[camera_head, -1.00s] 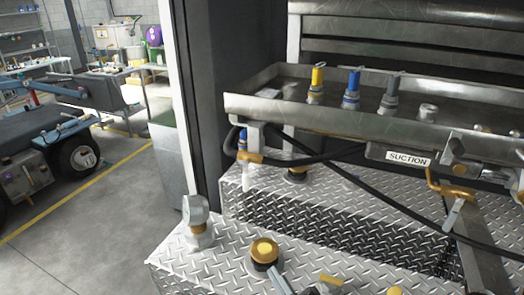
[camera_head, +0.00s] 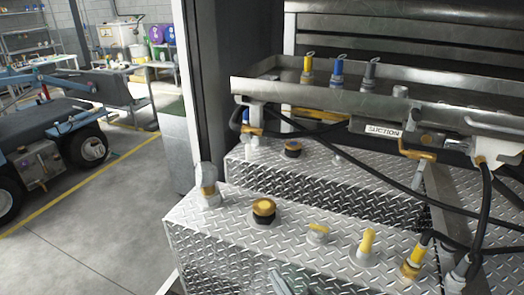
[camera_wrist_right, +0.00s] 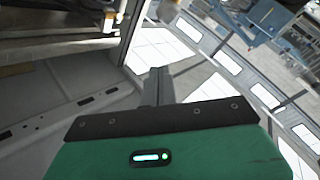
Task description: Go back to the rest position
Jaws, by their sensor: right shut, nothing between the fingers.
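My right gripper (camera_head: 283,282) shows only as grey fingertips at the bottom edge of the head view, in front of the diamond-plate box. In the right wrist view its fingers (camera_wrist_right: 158,86) are together with nothing between them, pointing away from the green wrist housing. My left gripper is in neither view.
A diamond-plate box (camera_head: 230,238) carries a black-and-gold cap (camera_head: 264,210) and several yellow-capped fittings. Above it is a metal tray (camera_head: 300,97) with yellow, blue and grey nozzles, a "SUCTION" label (camera_head: 384,131) and black hoses. Open floor (camera_head: 100,230) lies at left, beside a wheeled vehicle (camera_head: 60,140).

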